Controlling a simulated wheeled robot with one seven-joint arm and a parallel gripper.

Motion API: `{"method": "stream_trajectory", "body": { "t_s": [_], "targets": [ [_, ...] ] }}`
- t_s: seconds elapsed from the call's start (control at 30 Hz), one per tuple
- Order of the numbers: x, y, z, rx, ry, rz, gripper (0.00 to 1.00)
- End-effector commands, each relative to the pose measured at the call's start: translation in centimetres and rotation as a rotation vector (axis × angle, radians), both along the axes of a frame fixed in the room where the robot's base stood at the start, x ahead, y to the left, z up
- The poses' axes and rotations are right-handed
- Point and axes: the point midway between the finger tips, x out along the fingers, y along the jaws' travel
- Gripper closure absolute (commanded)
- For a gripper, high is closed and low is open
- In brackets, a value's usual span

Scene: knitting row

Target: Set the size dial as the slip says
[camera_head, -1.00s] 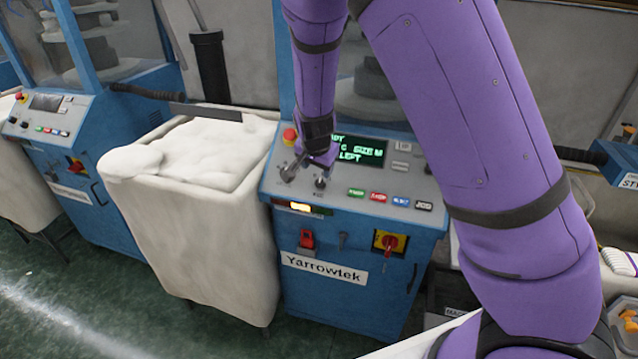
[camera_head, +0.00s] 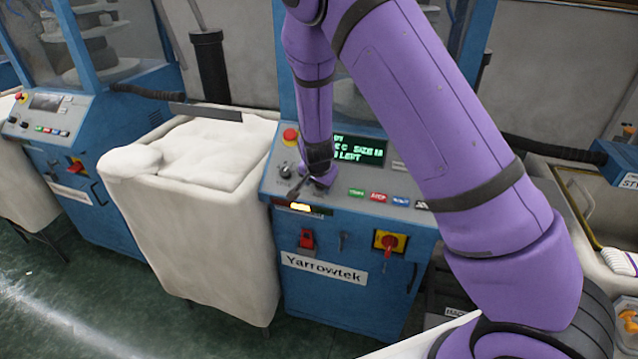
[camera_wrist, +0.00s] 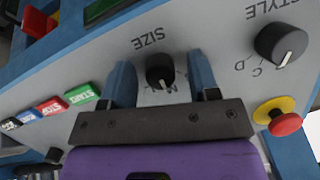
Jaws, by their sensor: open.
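The black SIZE dial (camera_wrist: 160,70) is on the grey sloped control panel (camera_wrist: 225,85). Its white pointer line faces the bottom of the wrist view, towards small letters partly hidden by my gripper. My gripper (camera_wrist: 160,64) is open, one blue finger on each side of this dial; I cannot tell whether they touch it. In the head view my gripper (camera_head: 318,182) is low over the panel and hides the dial. I cannot make out a slip.
The STYLE dial (camera_wrist: 281,43) and a red stop button on a yellow base (camera_wrist: 286,124) are close by. A row of coloured buttons, with a green one (camera_wrist: 82,96), lies on the other side. A white-filled bin (camera_head: 205,200) stands left of the blue machine (camera_head: 345,300).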

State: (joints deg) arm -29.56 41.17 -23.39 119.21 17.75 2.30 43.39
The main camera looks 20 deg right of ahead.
Motion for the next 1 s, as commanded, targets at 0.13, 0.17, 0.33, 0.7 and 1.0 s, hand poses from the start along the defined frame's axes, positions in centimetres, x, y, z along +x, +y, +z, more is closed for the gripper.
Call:
{"method": "stream_trajectory", "body": {
  "t_s": [0.13, 0.17, 0.33, 0.7, 1.0],
  "targets": [
    [-0.01, 0.00, 0.02, 0.000, 0.000, 0.000, 0.68],
    [-0.01, 0.00, 0.02, 0.000, 0.000, 0.000, 0.75],
    [0.00, 0.00, 0.03, 0.000, 0.000, 0.000, 0.93],
    [0.04, 0.05, 0.06, -0.049, 0.033, 0.076, 0.93],
    [0.08, 0.08, 0.07, -0.165, 0.118, 0.259, 0.93]
  ]
}}
